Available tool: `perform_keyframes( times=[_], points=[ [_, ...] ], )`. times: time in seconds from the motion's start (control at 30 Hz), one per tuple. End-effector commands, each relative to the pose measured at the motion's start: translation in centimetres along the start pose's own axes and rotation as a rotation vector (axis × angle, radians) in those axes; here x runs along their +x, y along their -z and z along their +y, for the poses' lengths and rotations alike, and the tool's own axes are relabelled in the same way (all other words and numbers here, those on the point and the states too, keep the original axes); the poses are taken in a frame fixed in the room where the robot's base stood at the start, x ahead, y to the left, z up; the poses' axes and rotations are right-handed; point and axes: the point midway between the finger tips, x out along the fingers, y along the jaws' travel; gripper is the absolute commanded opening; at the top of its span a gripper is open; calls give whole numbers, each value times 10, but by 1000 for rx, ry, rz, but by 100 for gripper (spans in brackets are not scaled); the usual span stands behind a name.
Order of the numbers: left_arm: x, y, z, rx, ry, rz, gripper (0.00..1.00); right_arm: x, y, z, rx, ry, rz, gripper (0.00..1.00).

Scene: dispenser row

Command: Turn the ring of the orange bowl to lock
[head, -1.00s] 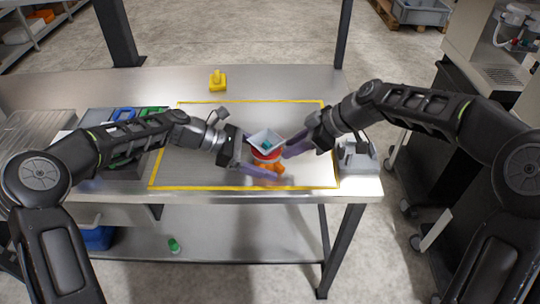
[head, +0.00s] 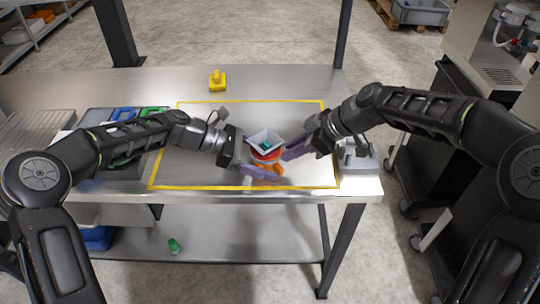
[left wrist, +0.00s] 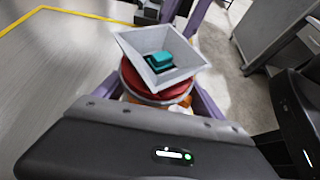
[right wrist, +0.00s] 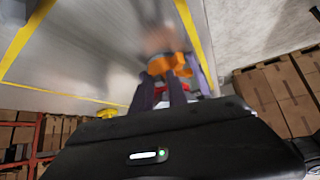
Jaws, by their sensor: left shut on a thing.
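The orange bowl (head: 271,169) is inside the yellow-outlined area, low under a red ring (head: 268,156). A grey square hopper (head: 256,142) with a teal piece (head: 266,146) inside sits on top of the ring. My left gripper (head: 262,160) is shut on the orange bowl, with its purple fingers on either side; they also flank it in the left wrist view (left wrist: 160,100). My right gripper (head: 295,149) is at the right of the ring. Its fingers (right wrist: 160,92) show a gap close to the bowl; their exact contact with the ring is hidden.
A yellow knobbed part (head: 217,81) stands at the back of the steel table. A dark tray with blue and green items (head: 125,114) is at the left. A grey device (head: 357,156) stands at the right edge. A green piece (head: 174,246) lies on the lower shelf.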

Motion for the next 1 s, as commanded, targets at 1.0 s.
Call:
perform_keyframes(
  times=[1.0],
  points=[
    [0, 2, 1, -1, -2, 2, 53, 5, 1, -20, 0, 15, -1, 31]
  ],
)
